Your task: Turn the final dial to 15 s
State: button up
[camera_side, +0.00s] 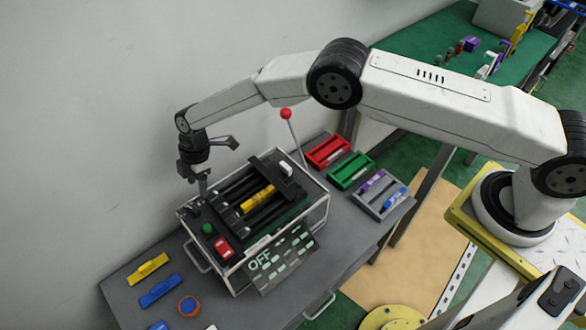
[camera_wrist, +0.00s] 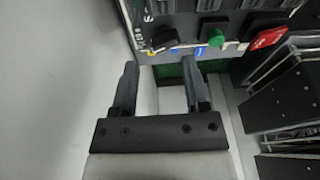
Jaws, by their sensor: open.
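A black dial (camera_wrist: 163,38) with white markings around it sits at the corner of the dark panel in the wrist view. Its exact setting is too small to read. My gripper (camera_wrist: 160,66) is open and empty, its two dark fingers pointing towards the panel's edge, with the dial just beyond the gap between their tips. In the side view my gripper (camera_side: 203,188) is over the far left corner of the lever box (camera_side: 270,240). There the dial is hard to make out beside the fingers.
A green button (camera_wrist: 215,38) and a red switch (camera_wrist: 268,38) lie right of the dial. Red (camera_side: 328,150), green (camera_side: 350,170) and grey (camera_side: 384,194) trays stand to the right.

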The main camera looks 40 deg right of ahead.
aim_at(194, 209)
jog(key=m, duration=0.2)
jog(key=m+t+h, duration=0.1)
jog(key=m, duration=0.1)
jog(key=shift+s+f, duration=0.15)
jog(key=shift+s, duration=0.25)
jog(key=m+t, duration=0.1)
jog(key=m, duration=0.2)
jog(key=shift+s+a+m+t+h, duration=0.15)
jog(key=shift+s+m+t+h, duration=0.15)
jog(key=shift+s+m+t, duration=0.1)
jog(key=shift+s+a+r+m+t, duration=0.2)
jog(key=shift+s+a+m+t, duration=0.25)
jog(key=shift+m, duration=0.6)
jog(key=shift+s+a+r+m+t, duration=0.25)
jog(key=shift+s+m, duration=0.3)
jog(key=shift+m, duration=0.45)
jog(key=shift+s+a+r+m+t, duration=0.2)
jog(key=shift+s+a+m+t, duration=0.25)
jog(key=shift+m, duration=0.6)
jog(key=shift+d+f, duration=0.1)
jog(key=shift+f, duration=0.1)
jog(key=shift+x, duration=3.7)
jog(key=shift+a, duration=0.2)
grip_shut()
